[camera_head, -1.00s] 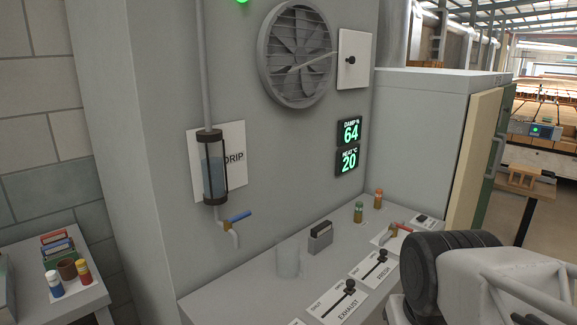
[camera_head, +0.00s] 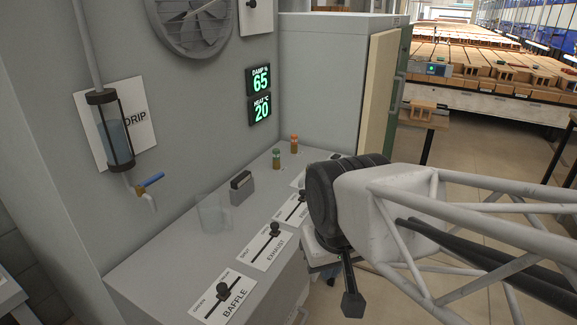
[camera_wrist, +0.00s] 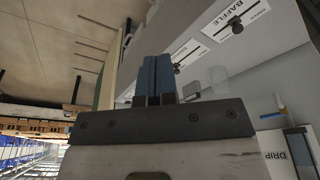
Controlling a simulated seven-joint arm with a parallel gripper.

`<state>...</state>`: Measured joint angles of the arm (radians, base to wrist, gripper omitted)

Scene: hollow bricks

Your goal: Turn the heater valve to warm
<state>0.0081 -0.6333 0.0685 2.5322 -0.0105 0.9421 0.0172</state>
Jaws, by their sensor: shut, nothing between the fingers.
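My gripper (camera_wrist: 155,78) shows in the wrist view with its blue fingers together and nothing between them. In the head view its blue fingers (camera_head: 326,273) are mostly hidden under my arm, beside the front of the grey counter. The heater valve is hidden behind my arm in the head view. Only a white plate edge (camera_head: 297,181) shows near where a red-handled valve stood earlier. The green display (camera_head: 260,95) reads heat 20 and damp 65.
The counter (camera_head: 170,255) carries sliders marked baffle (camera_head: 222,292), exhaust (camera_head: 270,240) and a third, partly covered one. A clear jug (camera_head: 212,214), a dark block (camera_head: 242,187) and two small bottles (camera_head: 277,158) stand behind them. A blue-handled drip tap (camera_head: 150,181) is on the wall.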

